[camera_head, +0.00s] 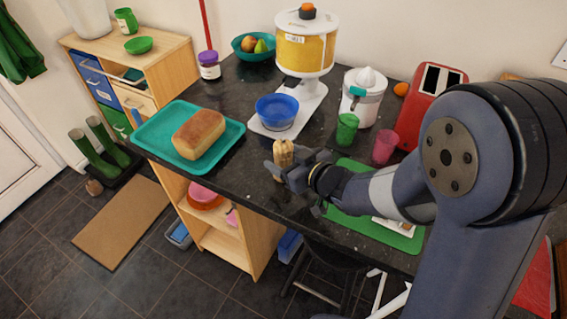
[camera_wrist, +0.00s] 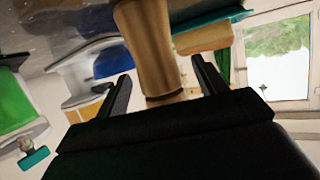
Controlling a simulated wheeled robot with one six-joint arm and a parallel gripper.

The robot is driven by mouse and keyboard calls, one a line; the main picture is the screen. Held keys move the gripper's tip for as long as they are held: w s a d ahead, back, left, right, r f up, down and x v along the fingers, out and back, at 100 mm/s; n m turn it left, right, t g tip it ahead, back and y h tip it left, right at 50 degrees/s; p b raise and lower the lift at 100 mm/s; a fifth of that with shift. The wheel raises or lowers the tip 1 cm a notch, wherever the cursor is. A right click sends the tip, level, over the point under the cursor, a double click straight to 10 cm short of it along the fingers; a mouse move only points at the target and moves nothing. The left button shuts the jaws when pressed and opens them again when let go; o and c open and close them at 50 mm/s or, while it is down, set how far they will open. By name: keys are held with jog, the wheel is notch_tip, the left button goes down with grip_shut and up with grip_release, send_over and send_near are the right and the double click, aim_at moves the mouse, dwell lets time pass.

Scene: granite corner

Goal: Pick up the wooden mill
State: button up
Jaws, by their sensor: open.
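The wooden mill (camera_head: 283,152) stands on the dark granite counter, just in front of my gripper in the head view. It is light brown with a turned shape, and its lower part is partly hidden by my gripper. In the wrist view the mill (camera_wrist: 148,45) shows upside down between the two fingers. My gripper (camera_head: 283,172) is open, with one finger on each side of the mill. It also shows in the wrist view (camera_wrist: 160,85), with gaps visible between the fingers and the mill.
A teal tray (camera_head: 233,136) with a bread loaf (camera_head: 198,134) lies to the left. A blue bowl (camera_head: 277,112) sits under a yellow dispenser (camera_head: 305,50) behind the mill. Green (camera_head: 347,128) and pink (camera_head: 384,147) cups stand to the right. A green mat (camera_head: 350,222) lies under my arm.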

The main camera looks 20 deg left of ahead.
jog(key=shift+x, duration=1.65)
jog(key=shift+d, duration=0.1)
jog(key=shift+c, duration=0.4)
jog(key=c, duration=1.1)
